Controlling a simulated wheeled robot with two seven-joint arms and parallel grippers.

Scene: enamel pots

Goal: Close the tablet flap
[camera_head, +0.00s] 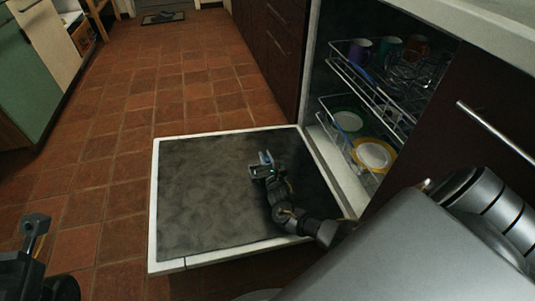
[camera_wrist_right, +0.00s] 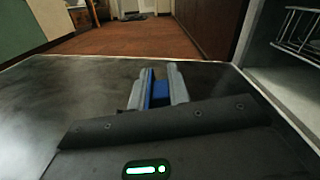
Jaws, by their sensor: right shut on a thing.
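The dishwasher door (camera_head: 205,190) lies folded down flat, its dark inner face up. My right gripper (camera_head: 264,160) is low over the middle of that face. In the wrist view my right gripper (camera_wrist_right: 158,90) is shut on a narrow blue part (camera_wrist_right: 158,97) that stands upright between its grey fingers. This may be the tablet flap, but the fingers hide much of it and I cannot tell for sure. Any tablet compartment under it is hidden by the gripper. My left gripper (camera_head: 36,228) shows only partly at the lower left edge, away from the door.
The open dishwasher holds an upper rack (camera_head: 375,95) with mugs and a lower rack with a yellow-rimmed plate (camera_head: 374,154) and a green one (camera_head: 348,121). Dark cabinets (camera_head: 270,45) stand behind the door. The tiled floor (camera_head: 110,150) on the left is clear.

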